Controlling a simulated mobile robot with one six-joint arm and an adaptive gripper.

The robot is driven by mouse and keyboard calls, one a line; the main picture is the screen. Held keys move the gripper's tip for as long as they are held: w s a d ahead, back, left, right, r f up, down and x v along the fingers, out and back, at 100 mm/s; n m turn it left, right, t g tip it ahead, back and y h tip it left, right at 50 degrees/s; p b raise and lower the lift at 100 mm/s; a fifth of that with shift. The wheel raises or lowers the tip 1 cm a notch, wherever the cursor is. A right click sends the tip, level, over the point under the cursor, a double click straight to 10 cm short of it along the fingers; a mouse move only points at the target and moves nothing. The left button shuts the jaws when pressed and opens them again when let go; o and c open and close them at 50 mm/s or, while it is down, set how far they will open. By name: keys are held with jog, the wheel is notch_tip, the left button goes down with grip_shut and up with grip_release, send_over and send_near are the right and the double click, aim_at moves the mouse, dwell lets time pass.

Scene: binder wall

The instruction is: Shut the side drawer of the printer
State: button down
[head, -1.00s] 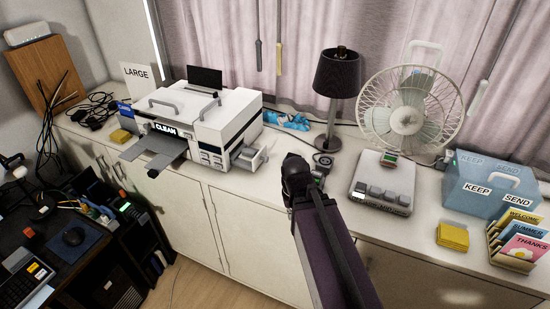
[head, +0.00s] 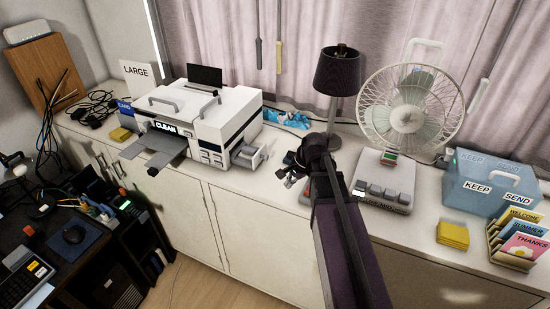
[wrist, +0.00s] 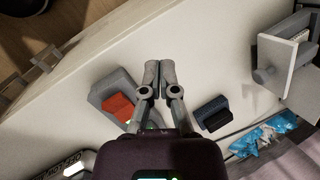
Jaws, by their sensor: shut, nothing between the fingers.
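The white printer (head: 225,120) stands on the counter. Its side drawer (head: 252,158) sticks out from its right side, open, with its inside showing. In the wrist view the drawer (wrist: 287,62) is at the right, with a grey knob on its front. My gripper (head: 284,175) is to the right of the drawer, over the counter and apart from it. In the wrist view the gripper's fingers (wrist: 152,76) are together and empty, with a gap of bare counter between them and the drawer.
A grey object with a red part (wrist: 116,107) and a small dark object (wrist: 212,112) lie by my gripper. Blue crumpled packaging (head: 287,119) lies behind the drawer. A dark lamp (head: 336,75) and a fan (head: 410,115) stand to the right. The counter in front of the drawer is clear.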

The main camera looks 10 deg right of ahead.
jog(key=w+d+r+m+t+y, duration=0.3)
jog(key=w+d+m, duration=0.4)
jog(key=w+m, duration=0.4)
jog(key=shift+w+d+r+m+y, duration=0.3)
jog(key=shift+w+r+m, duration=0.15)
jog(key=shift+m, duration=0.55)
jog(key=shift+a+f, duration=0.1)
jog(key=b+x, duration=0.7)
jog(key=x, duration=0.3)
jog(key=shift+f+b, duration=0.1)
jog(key=shift+b, duration=0.25)
jog(key=shift+w+a, duration=0.7)
jog(key=shift+a, duration=0.15)
jog(key=shift+w+a, duration=0.45)
jog(key=shift+a, duration=0.35)
jog(key=shift+w+d, duration=0.1)
jog(key=shift+d, duration=0.05)
